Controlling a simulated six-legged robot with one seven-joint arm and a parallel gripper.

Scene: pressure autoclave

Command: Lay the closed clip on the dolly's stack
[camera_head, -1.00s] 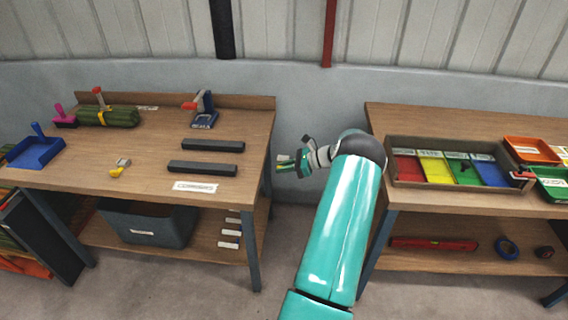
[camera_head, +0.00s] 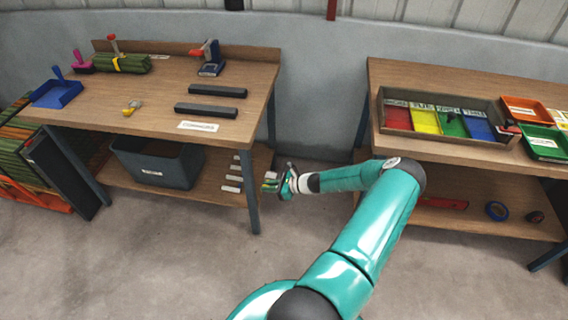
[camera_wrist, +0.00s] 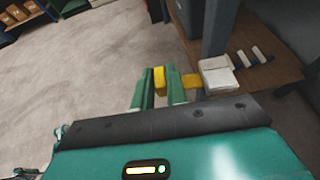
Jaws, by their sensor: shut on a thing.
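My gripper (camera_head: 270,183) is low in front of the left bench's lower shelf, at its right end. In the wrist view its two green fingers (camera_wrist: 157,88) are shut on a yellow piece (camera_wrist: 160,78), which I take to be the clip. More yellow shows right of the fingers beside a pale block; I cannot tell if that block belongs to the clip. The clip's far side is hidden. The dolly (camera_head: 48,198), orange at its base, stands at the far left, partly out of frame. Its stack of green slats (camera_head: 22,150) is well away from my gripper.
A dark panel (camera_head: 62,172) stands between the stack and the left bench (camera_head: 160,90). A grey bin (camera_head: 160,165) and several white blocks (camera_head: 235,168) are on its shelf. A yellow-and-grey object (camera_head: 132,107) lies on top. The front floor (camera_head: 150,260) is clear.

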